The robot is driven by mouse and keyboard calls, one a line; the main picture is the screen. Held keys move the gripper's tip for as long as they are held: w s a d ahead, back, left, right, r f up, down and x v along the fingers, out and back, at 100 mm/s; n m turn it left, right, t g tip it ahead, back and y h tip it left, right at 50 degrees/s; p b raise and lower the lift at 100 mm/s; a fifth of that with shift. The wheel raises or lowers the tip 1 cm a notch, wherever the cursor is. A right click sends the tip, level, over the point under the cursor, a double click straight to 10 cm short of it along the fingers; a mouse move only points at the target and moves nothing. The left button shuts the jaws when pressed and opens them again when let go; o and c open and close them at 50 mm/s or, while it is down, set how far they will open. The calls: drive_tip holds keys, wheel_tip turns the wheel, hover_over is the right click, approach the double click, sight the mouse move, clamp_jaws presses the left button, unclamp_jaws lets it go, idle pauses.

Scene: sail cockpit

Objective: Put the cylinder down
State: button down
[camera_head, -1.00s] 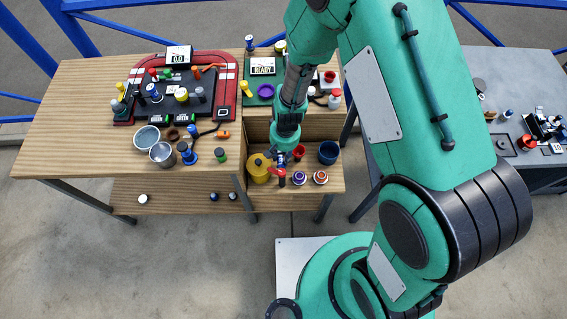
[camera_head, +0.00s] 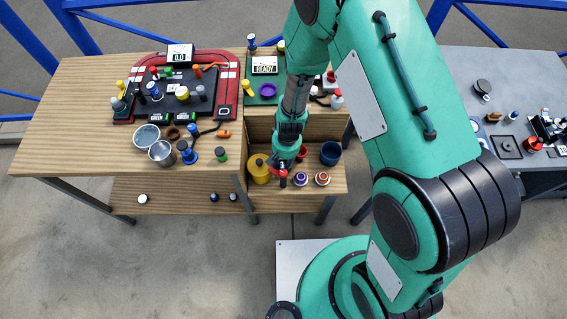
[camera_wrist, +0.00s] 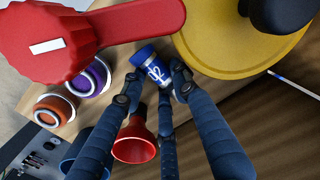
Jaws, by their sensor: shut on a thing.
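My gripper (camera_wrist: 156,82) is shut on a small blue cylinder (camera_wrist: 151,66) with white marks on its side. The cylinder sits tilted in the wrist view between dark blue fingers. In the head view my gripper (camera_head: 281,163) is over the low wooden shelf (camera_head: 327,190), between a yellow pot (camera_head: 259,169) and a red funnel-shaped piece (camera_head: 302,152). The cylinder is not clear there. Whether its end touches the shelf, I cannot tell.
A red-handled piece (camera_wrist: 95,35) looms close in the wrist view. Purple-ringed (camera_head: 300,179) and orange-ringed (camera_head: 322,179) pieces and a blue cup (camera_head: 330,153) crowd the shelf's right part. Some bare wood shows along its front edge. A green board (camera_head: 264,91) lies on the higher tabletop behind.

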drive_tip(key=shift+f, duration=0.2)
drive_tip(key=c, duration=1.6)
unclamp_jaws()
drive_tip(key=shift+r, duration=0.2)
drive_tip(key=r+p, duration=0.1)
drive_tip(key=r, duration=0.3)
drive_tip(key=r+p, duration=0.1)
drive_tip(key=r, duration=0.3)
drive_tip(key=r+p, duration=0.1)
drive_tip(key=r, duration=0.3)
drive_tip(key=shift+d+p, duration=0.3)
drive_tip(key=shift+d, duration=0.1)
drive_tip(key=shift+w+r, duration=0.1)
